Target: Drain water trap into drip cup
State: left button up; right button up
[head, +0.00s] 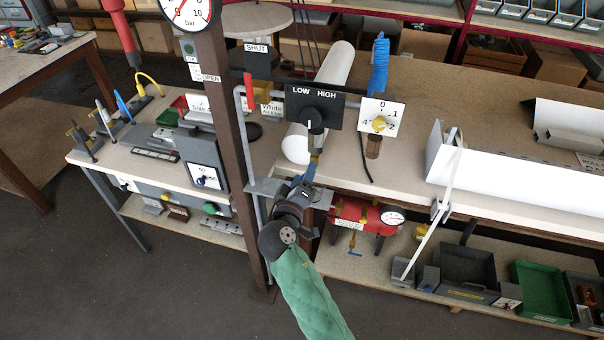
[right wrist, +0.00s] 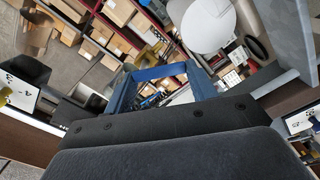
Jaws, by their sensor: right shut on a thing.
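My right gripper (head: 309,174) reaches up from the bottom centre, with blue fingers. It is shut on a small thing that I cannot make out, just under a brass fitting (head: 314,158). Above that is a small bowl (head: 316,141), possibly the water trap, below the LOW/HIGH panel (head: 300,105). A second, brownish bowl (head: 373,147) hangs under the yellow-knob dial (head: 379,124). In the right wrist view the blue fingers (right wrist: 165,88) point up the picture, and the held thing is hidden. I cannot make out the drip cup. My left gripper is out of view.
A brown post (head: 232,130) with a pressure gauge (head: 188,8) stands left of my arm. A red tank (head: 356,214) with a gauge sits under the bench, right of the gripper. A white profile (head: 510,175) lies on the bench at right. Open floor lies lower left.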

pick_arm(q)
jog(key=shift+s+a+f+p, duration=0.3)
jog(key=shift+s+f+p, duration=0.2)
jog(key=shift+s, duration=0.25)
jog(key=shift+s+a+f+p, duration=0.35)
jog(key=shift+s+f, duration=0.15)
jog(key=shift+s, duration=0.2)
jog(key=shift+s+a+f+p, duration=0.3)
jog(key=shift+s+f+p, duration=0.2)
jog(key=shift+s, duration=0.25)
pick_arm(e)
jog(key=shift+s+d+f+n, duration=0.1)
jog(key=shift+d+f+n, duration=0.05)
jog(key=shift+n, duration=1.3)
jog(key=shift+s+d+f+n, duration=0.1)
jog(key=shift+d+f+n, duration=0.05)
jog(key=shift+n, duration=1.3)
jog(key=o, duration=1)
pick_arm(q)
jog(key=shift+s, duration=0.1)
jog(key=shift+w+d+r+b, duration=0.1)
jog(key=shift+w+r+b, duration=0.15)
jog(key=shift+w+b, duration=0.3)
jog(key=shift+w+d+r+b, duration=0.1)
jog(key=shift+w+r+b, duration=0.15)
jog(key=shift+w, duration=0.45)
pick_arm(e)
jog(key=shift+v, duration=3.85)
